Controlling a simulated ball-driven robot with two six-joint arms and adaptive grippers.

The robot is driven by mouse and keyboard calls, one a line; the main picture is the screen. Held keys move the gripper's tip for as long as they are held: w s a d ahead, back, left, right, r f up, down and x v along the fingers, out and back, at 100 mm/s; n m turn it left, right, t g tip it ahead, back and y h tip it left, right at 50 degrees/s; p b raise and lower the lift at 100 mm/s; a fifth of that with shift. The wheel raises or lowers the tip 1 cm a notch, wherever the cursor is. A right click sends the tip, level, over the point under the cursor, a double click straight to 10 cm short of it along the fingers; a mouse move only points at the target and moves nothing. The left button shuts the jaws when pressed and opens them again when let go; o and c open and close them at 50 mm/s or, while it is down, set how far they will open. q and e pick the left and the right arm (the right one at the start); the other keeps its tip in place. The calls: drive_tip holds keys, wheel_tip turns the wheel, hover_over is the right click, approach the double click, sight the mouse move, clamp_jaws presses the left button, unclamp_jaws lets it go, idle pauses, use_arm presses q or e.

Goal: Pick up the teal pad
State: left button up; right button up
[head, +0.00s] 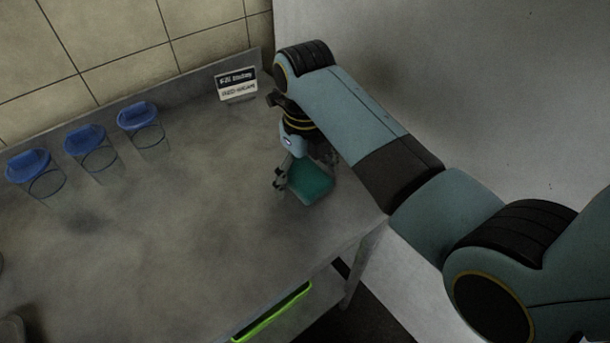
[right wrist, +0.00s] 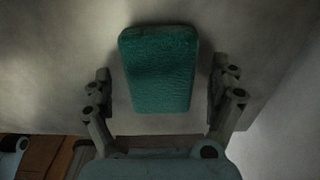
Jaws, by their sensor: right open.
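The teal pad (head: 312,183) lies on the grey metal table near its right end. In the right wrist view the teal pad (right wrist: 160,68) is a rounded block between the two fingers, with a visible gap on each side. My right gripper (head: 291,183) is open over the pad, and part of the pad is hidden by it in the head view. The right gripper's fingers also show in the right wrist view (right wrist: 161,98). My left gripper is not in view.
Several clear containers with blue lids (head: 92,150) stand along the back left of the table (head: 190,235). A small black and white sign (head: 237,84) stands at the back. A green-edged item (head: 272,314) sits below the front edge. The table's middle is clear.

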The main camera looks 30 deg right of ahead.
drive_tip(key=c, duration=1.2)
drive_tip(key=shift+o, duration=0.2)
drive_tip(key=shift+r, duration=0.15)
